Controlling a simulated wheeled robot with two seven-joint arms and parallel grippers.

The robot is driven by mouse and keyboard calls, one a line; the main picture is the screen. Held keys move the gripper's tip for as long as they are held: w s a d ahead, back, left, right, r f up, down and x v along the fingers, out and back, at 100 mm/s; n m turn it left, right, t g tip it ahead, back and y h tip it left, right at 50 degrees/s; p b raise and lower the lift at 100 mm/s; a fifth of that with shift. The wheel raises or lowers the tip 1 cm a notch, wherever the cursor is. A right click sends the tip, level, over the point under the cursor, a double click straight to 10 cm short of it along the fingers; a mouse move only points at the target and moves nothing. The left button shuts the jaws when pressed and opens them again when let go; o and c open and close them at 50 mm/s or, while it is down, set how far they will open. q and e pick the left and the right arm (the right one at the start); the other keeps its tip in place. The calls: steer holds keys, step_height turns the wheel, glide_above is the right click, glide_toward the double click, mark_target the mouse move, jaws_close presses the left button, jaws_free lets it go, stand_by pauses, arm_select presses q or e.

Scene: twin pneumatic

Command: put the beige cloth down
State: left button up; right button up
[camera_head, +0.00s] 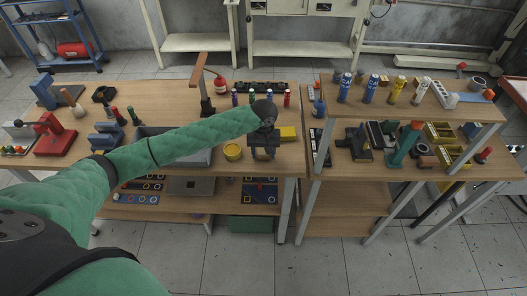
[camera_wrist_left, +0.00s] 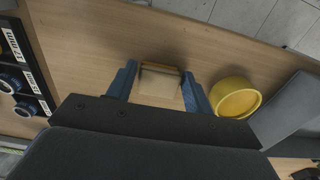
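The beige cloth (camera_wrist_left: 160,86) shows in the left wrist view as a small folded block with a brownish far edge. It sits between the two blue fingers of my left gripper (camera_wrist_left: 158,92), which appear to press on its two sides. In the head view my left gripper (camera_head: 264,152) points down over the front right part of the left wooden table (camera_head: 287,160). The cloth cannot be made out there, behind the gripper. I cannot tell how far the cloth is above the table top. My right gripper is in neither view.
A round yellow container (camera_head: 232,151) stands just left of the gripper, with a grey bin (camera_head: 200,158) beyond it. A yellow block (camera_head: 288,133) lies behind to the right. A black labelled panel (camera_head: 320,147) is to the right. Bare wood lies around the gripper.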

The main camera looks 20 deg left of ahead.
mark_target(264, 154)
arm_select(q)
steer(key=shift+o, duration=1.1)
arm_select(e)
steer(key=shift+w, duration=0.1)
arm_select(q)
steer(key=shift+r, duration=0.1)
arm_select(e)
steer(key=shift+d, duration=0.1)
arm_select(q)
steer(key=shift+r, duration=0.25)
step_height(264, 154, up, 12)
steer(key=b, duration=0.4)
steer(key=shift+f, duration=0.2)
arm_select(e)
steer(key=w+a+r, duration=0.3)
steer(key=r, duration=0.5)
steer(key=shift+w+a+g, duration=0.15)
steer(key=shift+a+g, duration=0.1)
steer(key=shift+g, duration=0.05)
